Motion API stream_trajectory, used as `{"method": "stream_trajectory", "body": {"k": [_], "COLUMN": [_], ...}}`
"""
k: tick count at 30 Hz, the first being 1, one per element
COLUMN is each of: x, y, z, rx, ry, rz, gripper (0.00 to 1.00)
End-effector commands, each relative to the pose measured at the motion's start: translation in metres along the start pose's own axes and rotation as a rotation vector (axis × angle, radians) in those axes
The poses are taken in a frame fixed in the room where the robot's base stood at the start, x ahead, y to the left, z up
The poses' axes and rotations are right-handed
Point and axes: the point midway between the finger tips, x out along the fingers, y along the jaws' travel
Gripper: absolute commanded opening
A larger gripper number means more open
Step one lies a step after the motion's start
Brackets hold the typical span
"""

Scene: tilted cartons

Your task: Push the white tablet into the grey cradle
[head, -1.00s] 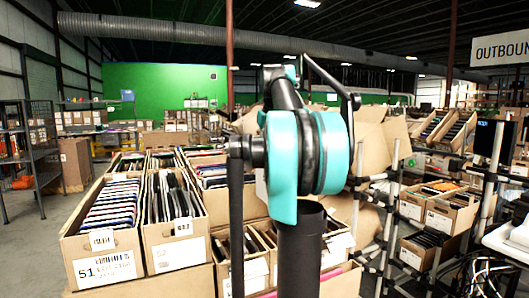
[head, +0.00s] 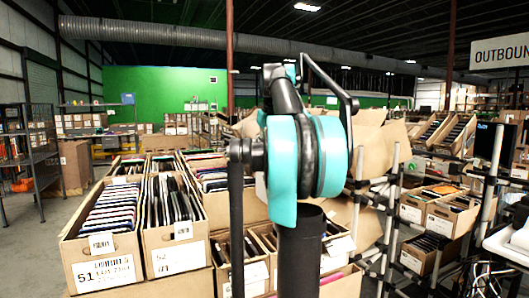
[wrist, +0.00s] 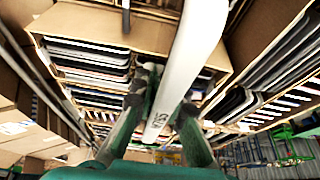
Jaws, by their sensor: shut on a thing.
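The white tablet (wrist: 186,62) shows edge-on in the wrist view as a long pale strip, running from the top edge down between the fingers. My gripper (wrist: 163,92) has green fingers with dark tips, one on each side of the tablet, and is shut on it. The tablet is held tilted in front of cartons of devices. In the head view my arm stands in the middle, and my gripper and the tablet cannot be made out there. I cannot make out the grey cradle in either view.
An open carton (wrist: 75,22) with rows of thin devices lies behind the tablet in the wrist view. Carton 51 (head: 105,272) and carton 52 (head: 180,256) stand left of my arm. A pipe rack (head: 390,215) with tilted cartons stands at right. Floor shows at far left.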

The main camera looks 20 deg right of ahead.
Motion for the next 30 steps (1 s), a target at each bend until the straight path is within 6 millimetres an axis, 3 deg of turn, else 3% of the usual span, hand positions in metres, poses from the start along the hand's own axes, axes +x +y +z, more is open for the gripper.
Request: {"method": "stream_trajectory", "body": {"k": [8,21,30], "x": [-0.004,-0.028,-0.028], "y": [0.0,0.0,0.0], "z": [-0.002,-0.011,-0.011], "rx": [0.0,0.0,0.0], "ry": [0.0,0.0,0.0], "rz": [0.0,0.0,0.0], "gripper": [0.0,0.0,0.0]}}
